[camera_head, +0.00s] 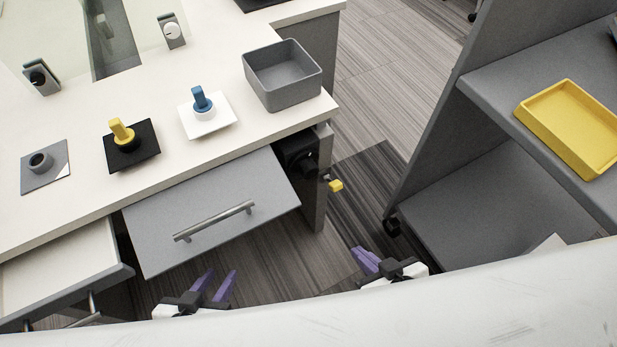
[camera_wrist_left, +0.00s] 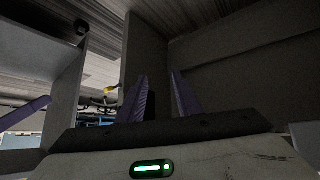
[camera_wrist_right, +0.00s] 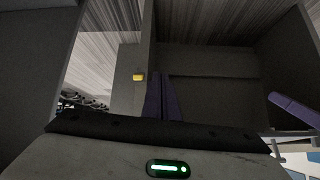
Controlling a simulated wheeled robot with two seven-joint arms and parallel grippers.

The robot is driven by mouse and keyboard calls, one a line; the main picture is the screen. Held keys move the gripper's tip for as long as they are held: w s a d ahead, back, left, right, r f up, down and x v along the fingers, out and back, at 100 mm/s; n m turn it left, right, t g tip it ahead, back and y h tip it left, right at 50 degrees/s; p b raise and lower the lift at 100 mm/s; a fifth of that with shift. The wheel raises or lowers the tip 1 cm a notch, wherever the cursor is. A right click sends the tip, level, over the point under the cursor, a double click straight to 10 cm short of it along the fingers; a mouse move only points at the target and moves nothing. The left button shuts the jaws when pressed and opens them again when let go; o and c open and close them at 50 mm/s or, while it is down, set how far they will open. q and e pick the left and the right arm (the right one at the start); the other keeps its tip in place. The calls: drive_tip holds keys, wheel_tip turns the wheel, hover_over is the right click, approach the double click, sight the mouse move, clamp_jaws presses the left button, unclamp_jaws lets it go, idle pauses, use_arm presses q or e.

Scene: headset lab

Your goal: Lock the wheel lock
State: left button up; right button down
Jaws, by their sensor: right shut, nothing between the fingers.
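A small yellow tab (camera_head: 335,185) sticks out beside a dark round part (camera_head: 307,165) at the right end of the counter, low under its top. I cannot tell for sure that this is the wheel lock. A yellow piece also shows small in the left wrist view (camera_wrist_left: 111,89) and the right wrist view (camera_wrist_right: 138,77). My right gripper (camera_head: 366,261) is shut and empty, below and right of the tab, apart from it. My left gripper (camera_head: 218,285) is open and empty, below the drawer front. A black caster wheel (camera_head: 392,227) shows under the grey shelf unit.
A drawer (camera_head: 215,205) with a bar handle is in front of my left gripper; another drawer (camera_head: 60,262) stands open at left. The grey shelf unit (camera_head: 480,205) holds a yellow tray (camera_head: 570,105). A grey bin (camera_head: 282,75) sits on the counter. Floor between counter and shelf is clear.

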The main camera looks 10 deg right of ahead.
drive_tip(key=w+d+r+n+b, duration=0.1)
drive_tip(key=w, duration=0.8)
drive_tip(key=w+r+b, duration=0.2)
drive_tip(key=w, duration=0.7)
drive_tip(key=shift+w+d+r+n+y, duration=0.3)
drive_tip(key=shift+w+d+n, duration=0.05)
drive_tip(key=shift+w+n, duration=0.05)
drive_tip(key=b, duration=0.4)
hover_over(337, 185)
drive_tip(key=w, duration=0.2)
drive_tip(key=f, duration=0.7)
drive_tip(key=shift+w+a+f, duration=0.1)
drive_tip(key=shift+a+f, duration=0.05)
drive_tip(key=shift+a, duration=0.25)
drive_tip(key=shift+s+d+f, duration=0.15)
drive_tip(key=shift+s+f, duration=0.2)
drive_tip(key=shift+f, duration=0.2)
drive_tip(key=shift+s+d+f, duration=0.1)
drive_tip(key=shift+s+f, duration=0.25)
drive_tip(key=shift+f, duration=0.15)
drive_tip(key=shift+s+d+f, duration=0.15)
drive_tip(key=shift+s+f, duration=0.15)
drive_tip(key=shift+f, duration=0.25)
